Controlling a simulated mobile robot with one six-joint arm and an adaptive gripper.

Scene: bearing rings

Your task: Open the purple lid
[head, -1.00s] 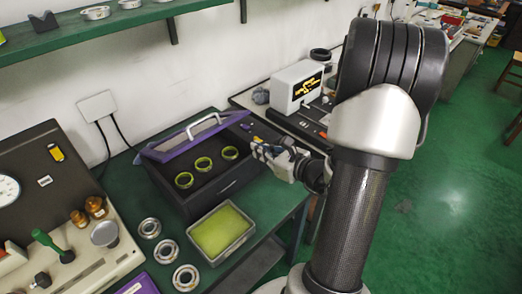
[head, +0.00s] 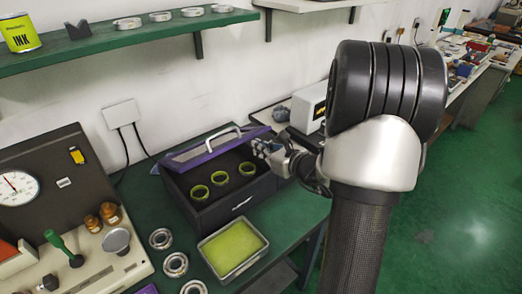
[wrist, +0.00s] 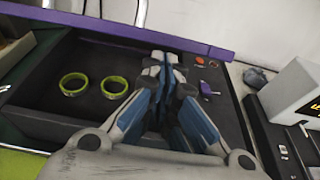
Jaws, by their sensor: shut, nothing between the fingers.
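The purple lid (head: 203,158) stands raised and tilted back along the rear of a dark box (head: 236,206), with a pale handle (head: 212,141) on it. Its purple edge (wrist: 120,28) crosses the top of the wrist view. The box is uncovered, and green rings (head: 220,178) sit inside it. My gripper (head: 259,148) is over the box's right end, near the lid's right end. In the wrist view my gripper (wrist: 163,62) has its fingers together with nothing between them, in front of the lid's edge. Whether it touches the lid cannot be told.
A tray with a yellow-green content (head: 232,248) stands in front of the box. Metal bearing rings (head: 175,264) lie to its left. A machine with a dial (head: 20,188) is at left. A white device (wrist: 295,88) stands to the right. A shelf (head: 130,40) hangs above.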

